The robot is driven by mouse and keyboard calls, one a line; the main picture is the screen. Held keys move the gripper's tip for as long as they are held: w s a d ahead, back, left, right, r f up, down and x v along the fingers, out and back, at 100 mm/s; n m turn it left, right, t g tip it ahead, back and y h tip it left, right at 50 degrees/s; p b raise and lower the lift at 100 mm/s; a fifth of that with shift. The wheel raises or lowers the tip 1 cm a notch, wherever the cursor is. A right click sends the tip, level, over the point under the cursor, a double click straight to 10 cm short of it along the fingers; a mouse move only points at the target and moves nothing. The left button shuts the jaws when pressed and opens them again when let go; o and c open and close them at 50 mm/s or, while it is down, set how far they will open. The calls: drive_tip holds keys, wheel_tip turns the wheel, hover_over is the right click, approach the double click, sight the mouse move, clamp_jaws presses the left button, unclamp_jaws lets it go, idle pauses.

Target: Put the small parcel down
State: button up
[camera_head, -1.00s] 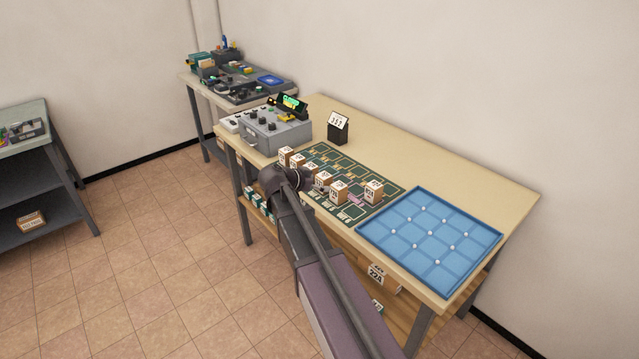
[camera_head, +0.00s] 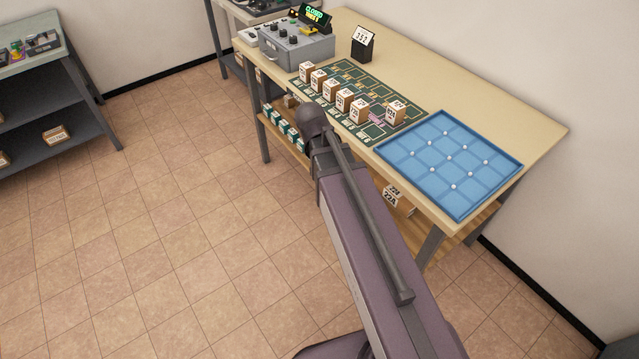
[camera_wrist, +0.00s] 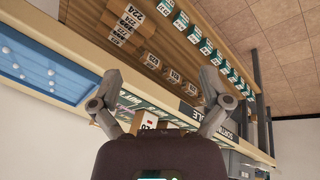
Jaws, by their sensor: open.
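In the wrist view my gripper (camera_wrist: 160,73) is open, its two fingers spread wide with no parcel gripped between the tips. A small parcel with a white printed label (camera_wrist: 147,121) shows between the finger bases, partly hidden by my gripper body; I cannot tell how far from it I am. In the head view several small brown parcels with white tops (camera_head: 343,100) stand in a row on the green marked mat (camera_head: 408,113). Another parcel (camera_head: 396,110) stands at the mat's right end. My arm ends before the table's front edge, hiding the fingers.
The blue gridded tray (camera_head: 450,190) lies right of the mat. A grey control box (camera_head: 297,47) and a black number stand (camera_head: 362,44) are behind. The lower shelf holds teal-white boxes (camera_head: 283,126) and larger 22A boxes (camera_head: 393,196).

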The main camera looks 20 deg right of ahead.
drive_tip(key=s+a+f+n+g+y, duration=0.1)
drive_tip(key=s+a+n+y, duration=0.2)
drive_tip(key=s+a+n, duration=0.2)
drive_tip(key=shift+s+a+y, duration=0.25)
drive_tip(key=shift+s+y, duration=0.15)
drive_tip(key=shift+s, duration=0.85)
